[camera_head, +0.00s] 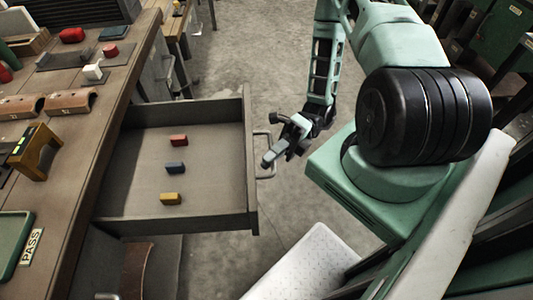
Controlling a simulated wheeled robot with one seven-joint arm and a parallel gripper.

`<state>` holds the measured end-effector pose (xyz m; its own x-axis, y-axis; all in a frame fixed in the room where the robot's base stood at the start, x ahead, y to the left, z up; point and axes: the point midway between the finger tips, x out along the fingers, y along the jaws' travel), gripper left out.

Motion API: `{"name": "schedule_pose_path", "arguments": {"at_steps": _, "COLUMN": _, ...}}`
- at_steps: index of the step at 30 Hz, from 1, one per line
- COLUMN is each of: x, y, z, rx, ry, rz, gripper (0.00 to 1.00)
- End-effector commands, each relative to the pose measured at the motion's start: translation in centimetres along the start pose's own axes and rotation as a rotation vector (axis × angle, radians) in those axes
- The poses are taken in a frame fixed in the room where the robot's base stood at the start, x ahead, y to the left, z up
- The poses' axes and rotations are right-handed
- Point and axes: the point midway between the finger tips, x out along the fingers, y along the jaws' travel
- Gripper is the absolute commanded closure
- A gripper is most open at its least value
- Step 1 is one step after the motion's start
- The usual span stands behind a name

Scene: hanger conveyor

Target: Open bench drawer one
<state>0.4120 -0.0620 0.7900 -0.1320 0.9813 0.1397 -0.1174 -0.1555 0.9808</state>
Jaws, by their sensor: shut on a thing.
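The bench drawer (241,212) stands pulled well out from the workbench toward my arm. Its inside is visible and holds a red block (178,140), a blue block (175,167) and a yellow block (171,198). A pale bar handle (265,135) is on its front. My gripper (272,158) is at this handle, shut on it. The exact contact of the fingertips is small and partly hidden.
The workbench top (100,135) on the left carries red parts, curved brown pieces (70,101), a yellow bracket (33,152), a green tray (12,240) and a PASS label (31,247). Bare concrete floor (250,60) lies beyond the drawer.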

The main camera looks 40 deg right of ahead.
Motion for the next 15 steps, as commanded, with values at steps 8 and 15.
{"name": "schedule_pose_path", "arguments": {"at_steps": 8, "x": -0.08, "y": -0.04, "z": 0.13, "rx": -0.003, "ry": -0.002, "rz": -0.002, "gripper": 0.73}}
{"name": "schedule_pose_path", "arguments": {"at_steps": 15, "x": -0.04, "y": -0.02, "z": 0.09, "rx": -0.002, "ry": -0.001, "rz": -0.001, "gripper": 0.68}}
